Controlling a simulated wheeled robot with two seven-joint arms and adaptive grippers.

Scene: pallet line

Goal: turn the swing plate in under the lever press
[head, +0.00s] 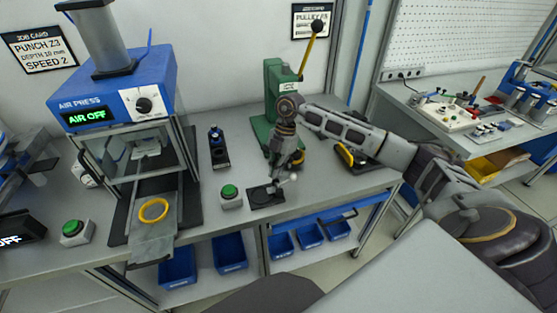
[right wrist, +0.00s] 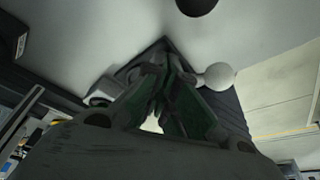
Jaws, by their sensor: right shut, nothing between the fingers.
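The green lever press (head: 272,110) stands on the bench, its yellow lever (head: 307,52) raised and topped by a black knob. A dark plate (head: 265,197) lies at the front of the press. A pale ball knob (head: 293,177), probably the swing plate's handle, is just right of my right gripper (head: 274,183). This gripper is shut and empty, pointing down in front of the press and hiding its lower part. In the right wrist view, the pale ball (right wrist: 219,76) is beside the fingers; contact cannot be told. My left gripper is not in view.
The blue air press (head: 118,95) with a yellow ring (head: 153,210) at its front stands left. A green push button (head: 230,196) and a small black-and-blue device (head: 217,148) stand between the presses.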

